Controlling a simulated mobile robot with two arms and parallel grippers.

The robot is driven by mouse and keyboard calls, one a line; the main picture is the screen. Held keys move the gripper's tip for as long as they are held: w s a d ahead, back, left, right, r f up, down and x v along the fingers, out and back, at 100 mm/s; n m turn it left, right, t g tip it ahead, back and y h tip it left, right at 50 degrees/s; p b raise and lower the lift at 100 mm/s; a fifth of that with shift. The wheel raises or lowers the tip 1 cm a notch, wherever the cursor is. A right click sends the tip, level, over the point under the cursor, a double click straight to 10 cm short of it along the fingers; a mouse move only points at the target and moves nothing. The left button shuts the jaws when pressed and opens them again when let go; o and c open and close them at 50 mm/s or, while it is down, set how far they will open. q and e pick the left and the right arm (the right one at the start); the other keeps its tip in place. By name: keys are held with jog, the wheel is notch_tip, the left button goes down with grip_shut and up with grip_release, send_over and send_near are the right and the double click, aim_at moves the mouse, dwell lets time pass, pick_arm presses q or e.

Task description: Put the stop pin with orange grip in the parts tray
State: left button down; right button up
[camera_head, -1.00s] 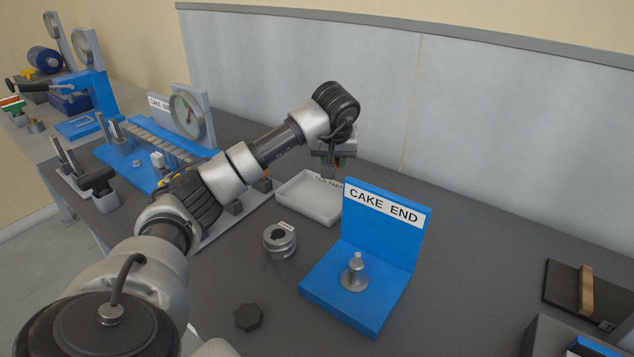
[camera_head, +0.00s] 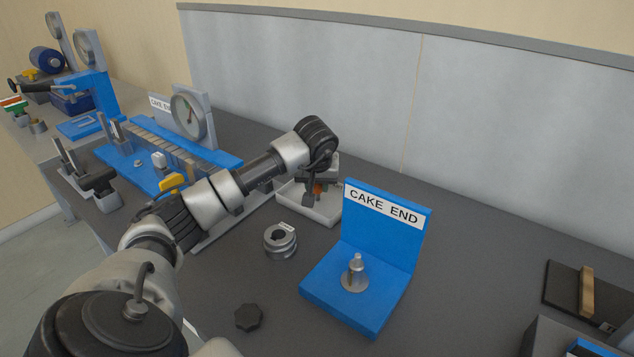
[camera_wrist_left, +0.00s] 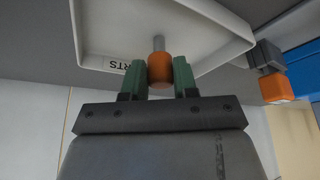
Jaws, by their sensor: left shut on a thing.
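The stop pin (camera_wrist_left: 159,66) has an orange grip and a grey metal shaft. My left gripper (camera_wrist_left: 158,75) is shut on its orange grip, with a green-lined finger on each side. The white parts tray (camera_wrist_left: 205,28) lies right beyond the pin in the left wrist view, its lettering partly covered. In the head view my left gripper (camera_head: 315,190) is over the tray (camera_head: 318,214), with a bit of orange between the fingers. I cannot tell whether the pin touches the tray floor. My right gripper is not in view.
A blue CAKE END stand (camera_head: 385,240) with a metal post is right of the tray. A grey ring-shaped part (camera_head: 280,241) and a black knob (camera_head: 248,317) lie in front. A second orange-ended piece (camera_wrist_left: 275,88) sits beside the tray in the wrist view.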

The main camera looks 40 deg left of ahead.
pick_arm(q)
jog(key=c, duration=0.9)
grip_release()
jog(key=shift+o, duration=0.2)
jog(key=shift+s+r, duration=0.1)
jog(key=shift+r, duration=0.45)
jog(key=v, duration=1.1)
jog(key=shift+d, duration=0.1)
